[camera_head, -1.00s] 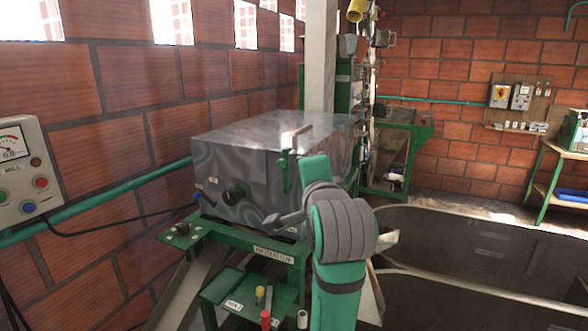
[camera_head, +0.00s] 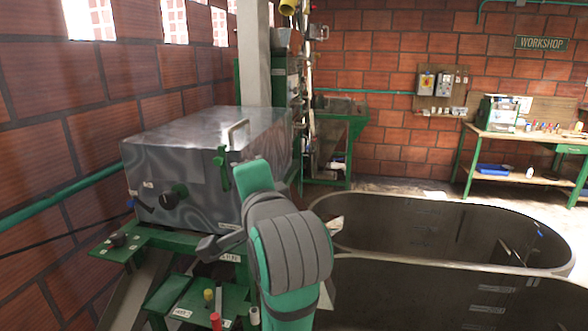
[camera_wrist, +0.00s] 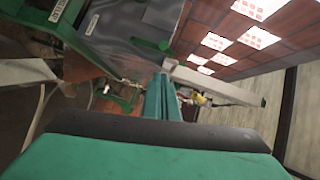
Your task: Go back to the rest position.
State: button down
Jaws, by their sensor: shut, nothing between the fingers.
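My gripper (camera_wrist: 163,92) shows in the wrist view as two teal fingers lying together, with nothing between them. In the head view my teal and grey arm rises in front of the machine, and my fingers cannot be made out there. In the wrist view the box (camera_wrist: 120,28) appears tilted, beyond my fingertips. I cannot tell the exact gap between them.
A green stand with a small shelf (camera_head: 180,305) holds a yellow, a red and a pale item. Large oval tanks (camera_head: 440,225) fill the right front. A workbench (camera_head: 535,140) stands at the back right. A brick wall (camera_head: 60,130) runs along the left.

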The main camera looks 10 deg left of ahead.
jog(key=w+d+f+n+t+h, duration=0.15)
jog(key=d+f, duration=0.35)
jog(key=f, duration=1.1)
jog(key=d+f+h, duration=0.3)
jog(key=d+f, duration=0.1)
jog(key=f, duration=1.2)
jog(key=s+d+f+n+h, duration=0.2)
jog(key=s+d+f, duration=0.3)
jog(key=s+f, duration=0.5)
jog(key=s+d+f+n+h, duration=0.1)
jog(key=s+d+f+h, duration=0.1)
jog(key=s+d+f, duration=0.55)
jog(key=s+f+n, duration=0.1)
jog(key=s+n, duration=0.3)
jog(key=s, duration=1.8)
jog(key=shift+s+d+f+n+h, duration=0.15)
jog(key=shift+d+f+n+h, duration=0.05)
jog(key=shift+f+n+h, duration=0.2)
